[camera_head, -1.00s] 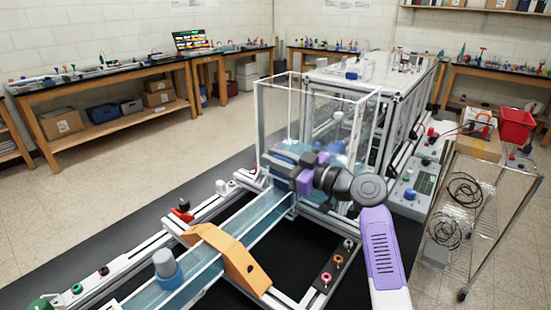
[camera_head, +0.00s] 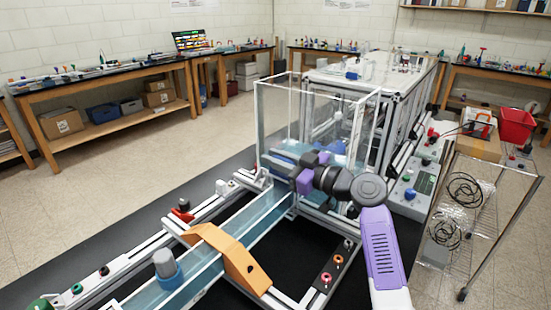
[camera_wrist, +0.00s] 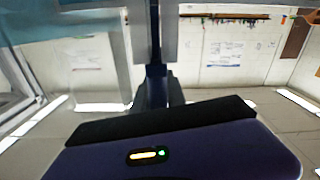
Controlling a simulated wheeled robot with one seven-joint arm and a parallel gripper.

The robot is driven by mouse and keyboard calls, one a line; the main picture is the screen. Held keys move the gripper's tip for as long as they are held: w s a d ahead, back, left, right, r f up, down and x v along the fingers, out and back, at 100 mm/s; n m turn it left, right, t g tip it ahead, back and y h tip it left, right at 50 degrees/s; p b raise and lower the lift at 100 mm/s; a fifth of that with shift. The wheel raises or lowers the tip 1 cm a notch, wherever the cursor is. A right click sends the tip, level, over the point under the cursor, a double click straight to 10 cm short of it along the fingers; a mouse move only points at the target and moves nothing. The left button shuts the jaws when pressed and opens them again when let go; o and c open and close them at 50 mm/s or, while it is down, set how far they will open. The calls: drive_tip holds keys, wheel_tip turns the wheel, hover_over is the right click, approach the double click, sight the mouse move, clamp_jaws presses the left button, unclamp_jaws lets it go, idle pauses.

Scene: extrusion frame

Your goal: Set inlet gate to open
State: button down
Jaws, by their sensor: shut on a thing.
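My gripper (camera_head: 286,166) is at the near end of the clear-walled tank (camera_head: 276,110), where the channel (camera_head: 262,216) meets it. In the head view the gripper's dark body and purple parts cover most of the inlet gate, so its height is hard to read. In the wrist view my gripper (camera_wrist: 157,88) shows as a dark finger shape below a pale upright part that seems to belong to the gate. It appears shut on the gate there, though the contact itself is mostly hidden.
An orange bridge piece (camera_head: 232,258) straddles the channel, with a grey-and-blue cylinder (camera_head: 166,266) nearer. A control box (camera_head: 412,192) and a wire cart (camera_head: 480,215) stand at the right. The floor at the left is clear.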

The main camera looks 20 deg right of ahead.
drive_tip(key=r, duration=0.5)
drive_tip(key=shift+d+p, duration=0.3)
drive_tip(key=shift+p, duration=0.1)
drive_tip(key=c, duration=1.4)
unclamp_jaws()
drive_tip(key=shift+a, duration=0.1)
drive_tip(key=shift+s+f, duration=0.1)
drive_tip(key=b+v, duration=0.2)
drive_tip(key=v, duration=0.5)
drive_tip(key=shift+s+d, duration=0.2)
drive_tip(key=shift+d, duration=0.05)
